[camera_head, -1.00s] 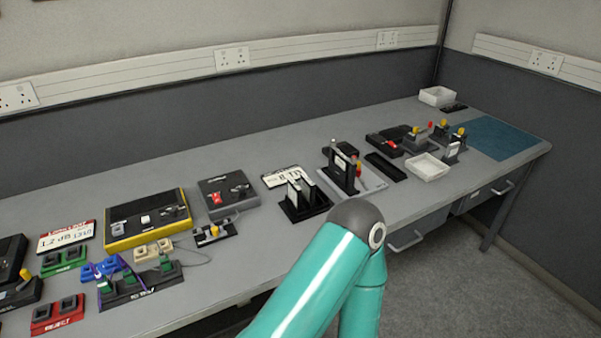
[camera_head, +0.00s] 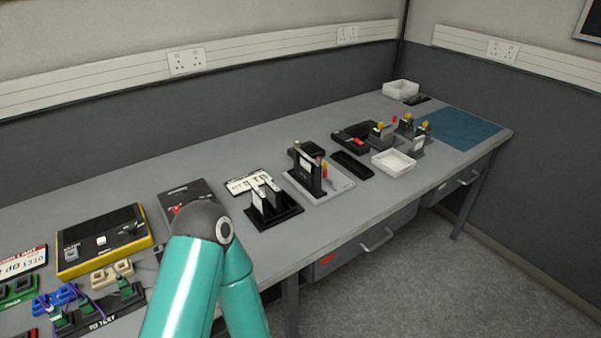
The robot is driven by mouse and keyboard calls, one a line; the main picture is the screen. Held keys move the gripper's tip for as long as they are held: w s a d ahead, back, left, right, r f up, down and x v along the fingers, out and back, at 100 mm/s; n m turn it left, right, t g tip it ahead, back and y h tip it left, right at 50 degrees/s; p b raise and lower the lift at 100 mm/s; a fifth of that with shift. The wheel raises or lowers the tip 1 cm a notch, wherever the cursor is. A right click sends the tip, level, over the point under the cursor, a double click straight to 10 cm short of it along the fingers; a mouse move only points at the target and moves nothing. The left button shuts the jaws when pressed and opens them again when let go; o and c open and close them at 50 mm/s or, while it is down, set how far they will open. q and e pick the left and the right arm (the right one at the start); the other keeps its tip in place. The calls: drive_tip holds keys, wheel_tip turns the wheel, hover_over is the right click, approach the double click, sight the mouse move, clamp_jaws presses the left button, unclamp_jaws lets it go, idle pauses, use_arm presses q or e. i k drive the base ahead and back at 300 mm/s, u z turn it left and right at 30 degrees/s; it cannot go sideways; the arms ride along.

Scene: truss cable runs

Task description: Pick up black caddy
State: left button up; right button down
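A black caddy-like holder (camera_head: 307,171) with an upright middle panel stands on a light grey tray (camera_head: 337,186) near the middle of the bench. A red-and-yellow item sits at its right side. Left of it is a black slotted stand (camera_head: 274,212) holding upright plates. I cannot tell for certain which of these is the black caddy. A teal arm of mine rises from the bottom, and its grey elbow covers part of a dark box. Neither gripper shows.
The grey bench (camera_head: 212,160) runs along the wall. Left are a yellow-edged box (camera_head: 103,240) and small coloured blocks. Right are a white tray (camera_head: 393,162), black holders with yellow-topped items, a white bin (camera_head: 400,89) and a blue mat (camera_head: 455,128). Drawers hang below the front edge.

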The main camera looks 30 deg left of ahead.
sight(313, 182)
drive_tip(key=i, duration=0.85)
